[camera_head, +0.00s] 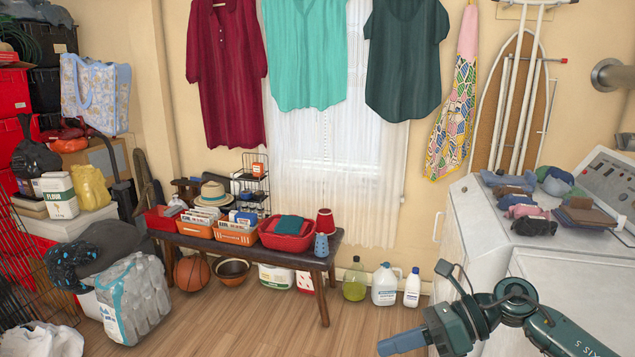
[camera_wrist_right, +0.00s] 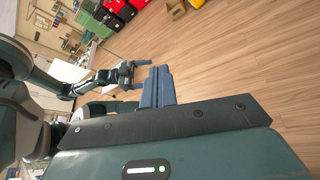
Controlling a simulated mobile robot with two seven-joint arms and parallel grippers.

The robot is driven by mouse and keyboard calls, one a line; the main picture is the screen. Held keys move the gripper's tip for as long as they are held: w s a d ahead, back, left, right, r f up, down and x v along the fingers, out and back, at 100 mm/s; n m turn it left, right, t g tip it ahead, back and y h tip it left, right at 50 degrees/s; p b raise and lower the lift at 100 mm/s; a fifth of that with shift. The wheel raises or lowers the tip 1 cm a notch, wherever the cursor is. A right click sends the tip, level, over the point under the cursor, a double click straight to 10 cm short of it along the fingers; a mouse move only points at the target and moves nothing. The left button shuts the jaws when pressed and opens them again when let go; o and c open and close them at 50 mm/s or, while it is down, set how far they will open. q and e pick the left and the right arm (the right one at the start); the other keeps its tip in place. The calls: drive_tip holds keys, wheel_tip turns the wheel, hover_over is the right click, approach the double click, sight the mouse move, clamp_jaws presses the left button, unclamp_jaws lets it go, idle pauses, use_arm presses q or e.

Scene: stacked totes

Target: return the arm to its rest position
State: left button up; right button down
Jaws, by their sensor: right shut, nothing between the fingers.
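My right arm (camera_head: 520,303) comes in at the lower right of the head view. It is bent, with its right gripper (camera_head: 382,348) pointing left over the wood floor in front of the white machines. The blue-grey fingers are together and hold nothing. In the right wrist view the closed fingers of that gripper (camera_wrist_right: 160,70) show against bare floor. The left gripper is outside the head view.
A white machine (camera_head: 461,238) with folded clothes on top stands close behind my right arm. A wooden bench (camera_head: 327,262) bears orange and red bins. Bottles, including a white jug (camera_head: 385,286), stand on the floor by the wall. The middle of the floor (camera_head: 260,325) is clear.

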drive_tip(key=s+a+m+t+y, duration=0.2)
drive_tip(key=a+m+t+y, duration=0.5)
drive_tip(key=m, duration=0.7)
drive_tip(key=s+d+f+m+t+h, duration=0.1)
drive_tip(key=s+f+m+h, duration=0.4)
drive_tip(key=m, duration=0.5)
drive_tip(key=s+d+f+m+t+h+p, duration=0.1)
drive_tip(key=s+d+f+m+h, duration=0.3)
drive_tip(key=f+m+h, duration=0.2)
drive_tip(key=s+d+f+m+t+h+p, duration=0.1)
drive_tip(key=s+d+f+m+h, duration=0.2)
drive_tip(key=f+m, duration=0.6)
drive_tip(key=s+m+h, duration=0.2)
drive_tip(key=m, duration=0.3)
drive_tip(key=shift+s+f+m+h, duration=0.3)
drive_tip(key=shift+f+h, duration=0.05)
drive_tip(key=shift+h, duration=0.05)
